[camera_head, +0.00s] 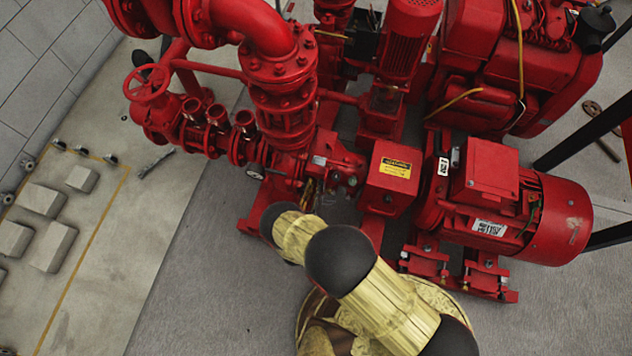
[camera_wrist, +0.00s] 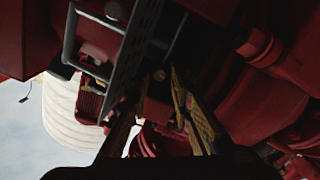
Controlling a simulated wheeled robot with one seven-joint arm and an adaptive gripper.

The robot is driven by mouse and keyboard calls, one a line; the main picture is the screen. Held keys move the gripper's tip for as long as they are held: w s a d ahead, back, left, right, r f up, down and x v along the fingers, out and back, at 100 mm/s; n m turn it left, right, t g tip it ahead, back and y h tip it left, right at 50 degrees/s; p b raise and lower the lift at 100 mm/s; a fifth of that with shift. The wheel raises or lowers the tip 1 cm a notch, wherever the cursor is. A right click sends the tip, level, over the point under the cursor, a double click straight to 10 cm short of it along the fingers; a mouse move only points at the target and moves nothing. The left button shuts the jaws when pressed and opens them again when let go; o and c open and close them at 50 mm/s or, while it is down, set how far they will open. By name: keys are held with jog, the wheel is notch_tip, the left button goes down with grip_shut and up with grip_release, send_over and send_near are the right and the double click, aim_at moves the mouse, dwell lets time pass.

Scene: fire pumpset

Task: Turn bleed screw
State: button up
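The red pump (camera_head: 340,165) stands behind my arm in the head view. My gripper (camera_head: 318,196) reaches in at its lower front and is mostly hidden by my own gold arm. In the dark wrist view, the two yellow-edged fingers of my gripper (camera_wrist: 160,80) stand apart, pointing at the red machinery. A small round knob or screw head (camera_wrist: 158,75) shows between the fingertips; it may be the bleed screw, but it is too dark to be sure. I cannot tell whether the fingers touch it.
A red motor (camera_head: 540,215) and a red box with a yellow label (camera_head: 390,178) stand right of my gripper. A red handwheel (camera_head: 148,84) and pipework are at the left. In the wrist view, a grey metal bracket (camera_wrist: 130,55) lies close to the fingers.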

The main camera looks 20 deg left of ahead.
jog(key=shift+w+a, duration=0.15)
jog(key=shift+w, duration=1)
jog(key=shift+c, duration=1.1)
grip_shut()
